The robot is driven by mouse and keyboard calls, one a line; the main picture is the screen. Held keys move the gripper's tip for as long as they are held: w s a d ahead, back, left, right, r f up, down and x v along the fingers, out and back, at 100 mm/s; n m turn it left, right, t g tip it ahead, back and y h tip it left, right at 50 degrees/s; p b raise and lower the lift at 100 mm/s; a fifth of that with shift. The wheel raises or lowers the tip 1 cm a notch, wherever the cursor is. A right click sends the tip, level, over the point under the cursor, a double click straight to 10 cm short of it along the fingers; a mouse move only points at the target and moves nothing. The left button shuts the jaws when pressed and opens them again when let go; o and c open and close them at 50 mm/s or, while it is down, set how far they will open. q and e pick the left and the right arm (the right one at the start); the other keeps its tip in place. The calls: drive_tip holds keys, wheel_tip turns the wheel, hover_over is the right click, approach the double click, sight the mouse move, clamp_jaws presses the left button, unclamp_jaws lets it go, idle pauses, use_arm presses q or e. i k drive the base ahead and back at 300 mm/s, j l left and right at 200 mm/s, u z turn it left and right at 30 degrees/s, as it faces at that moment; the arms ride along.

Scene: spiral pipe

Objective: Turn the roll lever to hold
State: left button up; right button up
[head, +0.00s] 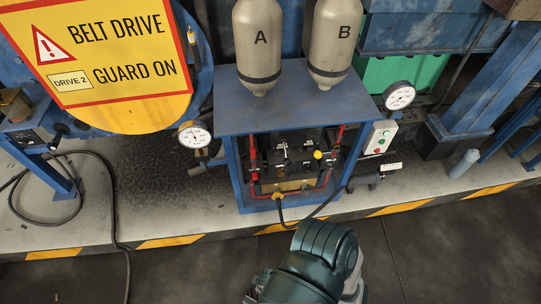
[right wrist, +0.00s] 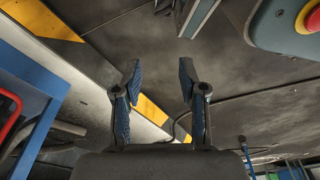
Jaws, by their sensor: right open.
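A blue valve cabinet (head: 293,110) stands in the middle of the head view. Inside its open front are a small pale upright lever (head: 284,152), a yellow knob (head: 318,155) and red pipes (head: 253,150). No label reading roll or hold is legible, so I cannot tell which handle is the roll lever. In the right wrist view my right gripper (right wrist: 159,75) is open with nothing between its fingers, above the floor. A dark arm link of mine shows at the bottom of the head view. My left gripper is not in view.
A yellow guard sign (head: 110,45) hangs at left. Tanks A (head: 259,40) and B (head: 334,40) stand on the cabinet. A push-button box (head: 380,137) and gauge (head: 399,95) are at its right. A hose (head: 115,200) crosses the striped kerb. The front floor is clear.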

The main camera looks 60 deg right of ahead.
sight(286, 162)
drive_tip(key=z, duration=2.15)
